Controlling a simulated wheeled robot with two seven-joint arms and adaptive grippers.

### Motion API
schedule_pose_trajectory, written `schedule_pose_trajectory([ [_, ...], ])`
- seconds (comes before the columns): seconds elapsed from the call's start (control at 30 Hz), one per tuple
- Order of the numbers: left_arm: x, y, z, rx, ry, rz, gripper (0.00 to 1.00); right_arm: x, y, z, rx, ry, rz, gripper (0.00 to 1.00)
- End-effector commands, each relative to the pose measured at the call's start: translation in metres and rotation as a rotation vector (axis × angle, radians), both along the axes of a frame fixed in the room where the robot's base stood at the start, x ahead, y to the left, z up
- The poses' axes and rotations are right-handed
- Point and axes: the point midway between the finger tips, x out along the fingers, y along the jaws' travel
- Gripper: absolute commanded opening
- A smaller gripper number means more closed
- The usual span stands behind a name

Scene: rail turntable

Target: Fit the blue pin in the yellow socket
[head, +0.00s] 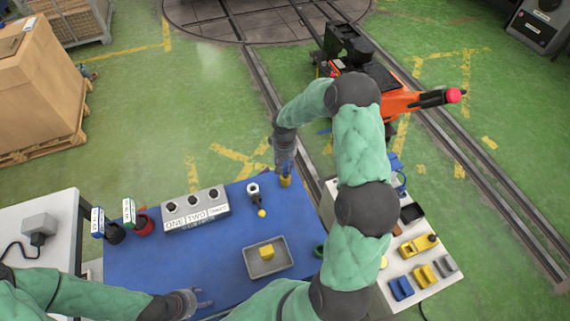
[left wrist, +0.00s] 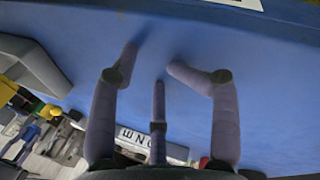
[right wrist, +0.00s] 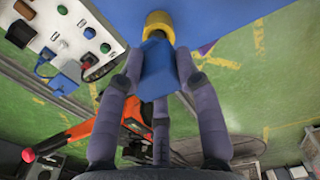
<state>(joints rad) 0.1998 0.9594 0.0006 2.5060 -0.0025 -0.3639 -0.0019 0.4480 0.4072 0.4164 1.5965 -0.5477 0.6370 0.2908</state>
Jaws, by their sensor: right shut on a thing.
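The blue pin (right wrist: 157,68) is held between the fingers of my right gripper (right wrist: 158,80). In the right wrist view its far end meets the yellow socket (right wrist: 158,24), a round collar at the blue table's edge. I cannot tell whether the tip is inside the collar or just in front of it. In the head view my right gripper (head: 285,163) is directly over the yellow socket (head: 285,181), with the fingers hiding most of the pin. My left gripper (head: 198,300) is open and empty low over the near part of the table; its fingers are apart in the left wrist view (left wrist: 155,65).
On the blue table (head: 140,270) stand a grey panel with three knobs (head: 195,207), a grey tray (head: 268,270) with a yellow block, a white ring part (head: 253,189), and black and red cups (head: 144,224). A white side table (head: 375,250) stands right. The table's middle is clear.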

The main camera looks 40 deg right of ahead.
Motion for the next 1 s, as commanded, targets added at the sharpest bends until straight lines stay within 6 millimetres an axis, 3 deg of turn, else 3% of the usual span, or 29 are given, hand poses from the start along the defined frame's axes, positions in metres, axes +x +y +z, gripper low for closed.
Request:
schedule_pose_trajectory([
  [0.7, -0.002, 0.0, -0.019, 0.0, 0.009, 0.005, 0.4, 0.0, -0.002, -0.018, -0.003, 0.001, 0.0, 0.0],
  [1.0, -0.002, 0.0, -0.024, 0.001, 0.007, 0.003, 0.47, -0.001, -0.003, -0.025, -0.004, 0.001, -0.001, 0.0],
])
